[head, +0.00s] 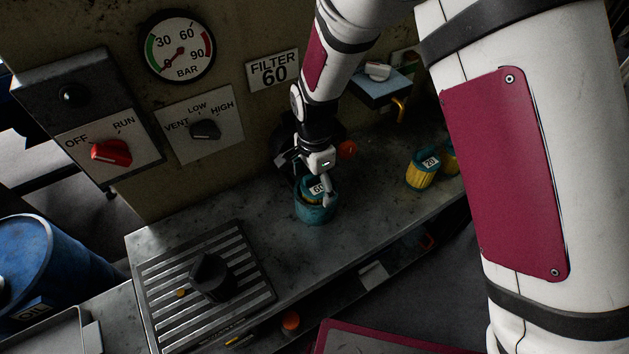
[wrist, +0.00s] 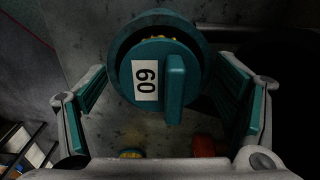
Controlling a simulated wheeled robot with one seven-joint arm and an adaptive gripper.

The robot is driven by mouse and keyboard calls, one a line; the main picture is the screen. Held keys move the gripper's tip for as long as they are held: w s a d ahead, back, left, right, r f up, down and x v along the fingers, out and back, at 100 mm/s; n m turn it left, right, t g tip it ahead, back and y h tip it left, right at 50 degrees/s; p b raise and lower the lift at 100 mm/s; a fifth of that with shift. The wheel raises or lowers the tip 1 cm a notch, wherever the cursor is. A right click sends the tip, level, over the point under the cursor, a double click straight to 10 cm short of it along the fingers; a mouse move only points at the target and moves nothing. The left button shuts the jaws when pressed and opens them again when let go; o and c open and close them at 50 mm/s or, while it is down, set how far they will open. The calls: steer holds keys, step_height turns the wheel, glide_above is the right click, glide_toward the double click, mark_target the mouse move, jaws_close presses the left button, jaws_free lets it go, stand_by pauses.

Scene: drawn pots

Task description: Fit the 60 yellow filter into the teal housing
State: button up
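The 60 filter (head: 316,187) has a teal cap with a white 60 label and sits in the mouth of the teal housing (head: 314,212) on the bench. In the wrist view the filter's cap (wrist: 150,82) and its raised bar face me. A little yellow shows between the cap and the housing's rim (wrist: 160,20). The cap looks off-centre in the rim; I cannot tell how deep it sits. My gripper (wrist: 163,88) is open, with one teal-padded finger on each side of the cap and gaps visible. In the head view my gripper (head: 321,182) is over the housing and partly hides the filter.
A yellow filter marked 20 (head: 421,173) stands to the right on the bench, another behind it. A red knob (head: 347,149) is close behind the gripper. A slotted plate (head: 170,277) with a black knob (head: 210,278) lies at front left.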

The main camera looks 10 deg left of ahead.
mark_target(315, 185)
step_height(315, 185, up, 12)
steer(key=shift+r+b, duration=0.15)
steer(key=shift+b, duration=0.25)
steer(key=shift+r, duration=0.1)
stand_by(0.3)
steer(key=s+d+r+n+t+y, duration=0.1)
steer(key=s+d+r+n, duration=0.1)
steer(key=d+r, duration=0.65)
steer(key=s+d+r+n+t, duration=0.1)
steer(key=s+d+r+n, duration=0.1)
steer(key=d+r, duration=0.65)
steer(key=s+d+r+n+t, duration=0.1)
steer(key=s+d+n, duration=0.1)
steer(key=s+d, duration=0.4)
steer(key=s+d+r+n+t+h, duration=0.1)
steer(key=s+d+n+t, duration=0.1)
steer(key=s+d, duration=0.4)
steer(key=shift+s+d+n, duration=0.3)
steer(key=shift+d+n, duration=0.2)
steer(key=shift+d, duration=0.3)
